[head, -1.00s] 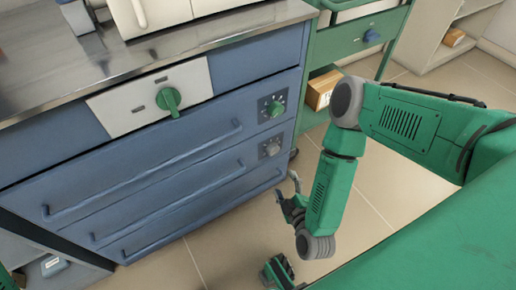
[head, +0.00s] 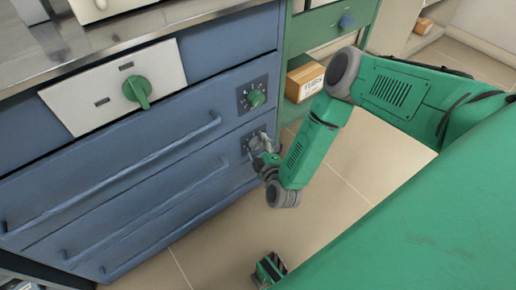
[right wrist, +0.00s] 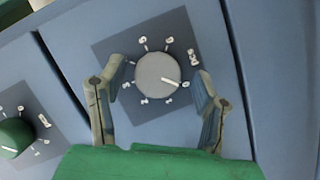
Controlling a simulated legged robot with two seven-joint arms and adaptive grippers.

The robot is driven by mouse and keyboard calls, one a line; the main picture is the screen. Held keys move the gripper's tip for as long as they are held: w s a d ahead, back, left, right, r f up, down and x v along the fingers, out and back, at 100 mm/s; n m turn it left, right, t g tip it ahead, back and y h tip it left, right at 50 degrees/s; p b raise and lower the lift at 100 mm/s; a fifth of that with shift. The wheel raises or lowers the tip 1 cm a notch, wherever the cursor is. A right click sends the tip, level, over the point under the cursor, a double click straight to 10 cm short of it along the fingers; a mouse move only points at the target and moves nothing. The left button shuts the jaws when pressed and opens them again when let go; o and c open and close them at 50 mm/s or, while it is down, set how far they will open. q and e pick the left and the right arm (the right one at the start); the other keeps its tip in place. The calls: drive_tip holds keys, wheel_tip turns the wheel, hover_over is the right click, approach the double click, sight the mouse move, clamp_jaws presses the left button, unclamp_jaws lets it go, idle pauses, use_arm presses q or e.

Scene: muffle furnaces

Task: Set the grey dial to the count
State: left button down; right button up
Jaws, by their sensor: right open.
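The grey dial (right wrist: 157,73) is round, on a dark square plate on the blue front, ringed by small white marks and figures too blurred to read surely. Its white pointer line points to the lower right in the right wrist view. My right gripper (right wrist: 160,88) is open, one finger on each side of the dial, with gaps visible between fingers and dial. In the head view my right gripper (head: 262,153) is at the grey dial's plate and mostly hides the dial.
A green dial (head: 257,98) sits above on the same front; it also shows in the right wrist view (right wrist: 14,137). A larger green knob (head: 137,90) is on a white panel. Long blue handles (head: 120,170) cross the front. A cardboard box (head: 304,82) stands to the right.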

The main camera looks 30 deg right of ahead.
drive_tip(key=shift+w, duration=0.2)
drive_tip(key=shift+d, duration=0.1)
drive_tip(key=shift+d, duration=0.1)
drive_tip(key=c, duration=1.2)
drive_tip(key=shift+o, duration=0.3)
